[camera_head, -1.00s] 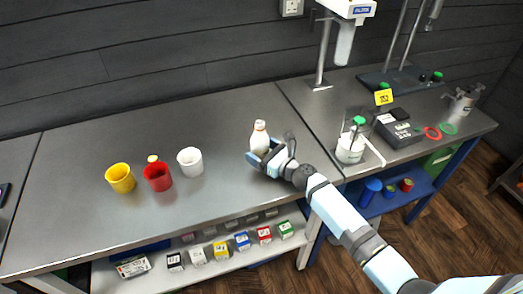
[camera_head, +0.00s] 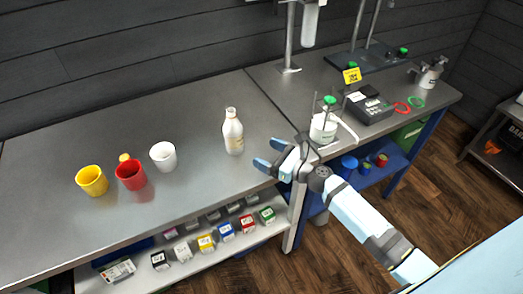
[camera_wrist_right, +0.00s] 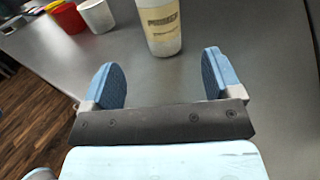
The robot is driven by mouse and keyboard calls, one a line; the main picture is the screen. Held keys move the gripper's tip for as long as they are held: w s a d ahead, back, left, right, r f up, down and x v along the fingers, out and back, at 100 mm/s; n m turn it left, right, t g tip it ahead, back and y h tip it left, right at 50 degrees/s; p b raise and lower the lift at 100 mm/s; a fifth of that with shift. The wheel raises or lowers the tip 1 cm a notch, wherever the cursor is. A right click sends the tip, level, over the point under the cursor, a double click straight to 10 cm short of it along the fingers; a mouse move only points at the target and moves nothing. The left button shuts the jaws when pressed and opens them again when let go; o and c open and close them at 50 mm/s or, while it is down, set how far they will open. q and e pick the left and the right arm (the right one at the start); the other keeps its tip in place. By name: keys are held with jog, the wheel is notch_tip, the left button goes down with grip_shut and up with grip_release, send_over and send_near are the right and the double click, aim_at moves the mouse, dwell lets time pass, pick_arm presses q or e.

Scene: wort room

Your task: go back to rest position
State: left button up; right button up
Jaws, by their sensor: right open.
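My right gripper (camera_head: 270,157) is open and empty at the front edge of the metal bench. A white bottle (camera_head: 233,134) stands upright on the bench, apart from the fingers, up and left of them in the head view. In the right wrist view the bottle (camera_wrist_right: 160,25) stands beyond the gap between the two blue fingertips (camera_wrist_right: 162,75). My left gripper is not in view.
A yellow cup (camera_head: 92,181), a red cup (camera_head: 131,176) and a white cup (camera_head: 163,157) stand on the bench at left. A beaker (camera_head: 323,128) and a dark device (camera_head: 368,106) are at right. Small boxes fill the shelf below (camera_head: 187,267).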

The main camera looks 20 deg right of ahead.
dwell(0.4)
jog(key=shift+s+a+n, duration=0.15)
jog(key=shift+a+n, duration=0.05)
jog(key=shift+n, duration=0.1)
jog(key=s+a+f+n+g, duration=0.1)
jog(key=s+a+n+g, duration=0.3)
jog(key=s+n, duration=0.4)
jog(key=s+a+n+g, duration=0.4)
jog(key=s+n, duration=0.3)
jog(key=n, duration=0.4)
jog(key=s+d+r+n+g+h, duration=0.1)
jog(key=s+d+n+g+h, duration=0.1)
jog(key=s+d+n+h, duration=0.45)
jog(key=s+d+r+n+g+h, duration=0.1)
jog(key=s+d+n+g+h, duration=0.15)
jog(key=s+n, duration=0.5)
jog(key=w+a+f+m+t+y+p, duration=0.1)
jog(key=w+a+f+t+y+p, duration=0.1)
jog(key=w+a+f+t+p, duration=0.3)
notch_tip(320, 180, down, 4)
jog(key=a+t, duration=0.1)
jog(key=t, duration=0.2)
jog(key=shift+a+r+y+p, duration=0.25)
jog(key=shift+a+y+p, duration=0.05)
jog(key=shift+a+p, duration=0.1)
